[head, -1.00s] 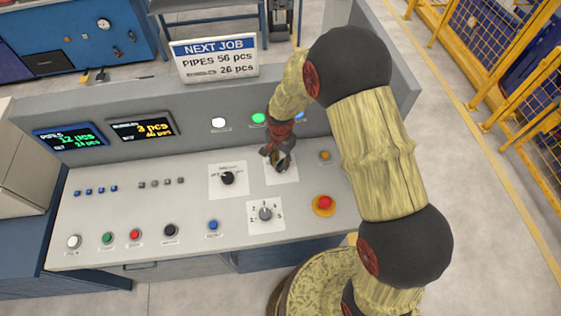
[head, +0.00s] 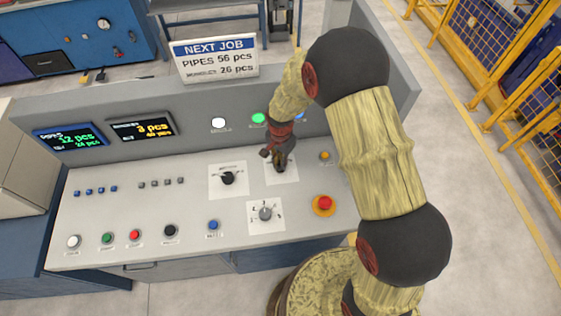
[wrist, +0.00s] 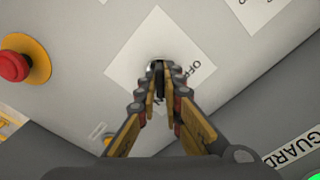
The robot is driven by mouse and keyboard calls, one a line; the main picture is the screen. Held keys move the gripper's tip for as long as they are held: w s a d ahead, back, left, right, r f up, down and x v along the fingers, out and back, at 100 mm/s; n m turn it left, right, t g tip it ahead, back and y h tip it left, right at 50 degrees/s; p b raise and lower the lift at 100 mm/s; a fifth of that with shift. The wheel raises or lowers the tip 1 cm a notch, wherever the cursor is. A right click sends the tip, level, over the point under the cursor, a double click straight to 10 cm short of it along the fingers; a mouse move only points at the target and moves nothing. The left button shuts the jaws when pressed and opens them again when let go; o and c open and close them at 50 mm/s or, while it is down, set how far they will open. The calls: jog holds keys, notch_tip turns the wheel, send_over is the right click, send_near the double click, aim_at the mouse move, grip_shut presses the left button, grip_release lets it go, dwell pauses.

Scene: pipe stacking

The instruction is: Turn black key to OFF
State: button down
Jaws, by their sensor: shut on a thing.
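My gripper (head: 280,165) reaches down onto a white label plate on the console, right of the middle. In the wrist view my gripper (wrist: 160,72) is shut on the black key (wrist: 160,88), with a finger on each side of it. Only a narrow dark part of the key shows between the fingers. The label plate (wrist: 130,60) carries the word OFF to the right of the fingers; its other lettering is partly covered.
A black selector knob (head: 227,178) is left of my gripper, and a grey numbered dial (head: 265,213) is nearer the front. A red emergency button (head: 324,202) on a yellow base is at the right. The upright panel with lamps (head: 258,118) stands close behind.

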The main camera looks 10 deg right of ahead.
dwell(0.4)
jog(key=n, duration=0.5)
jog(key=shift+n+b, duration=0.3)
jog(key=shift+b, duration=0.05)
jog(key=n, duration=0.5)
jog(key=n+b, duration=0.1)
jog(key=n, duration=0.6)
jog(key=shift+n, duration=0.3)
jog(key=c, duration=1.9)
grip_release()
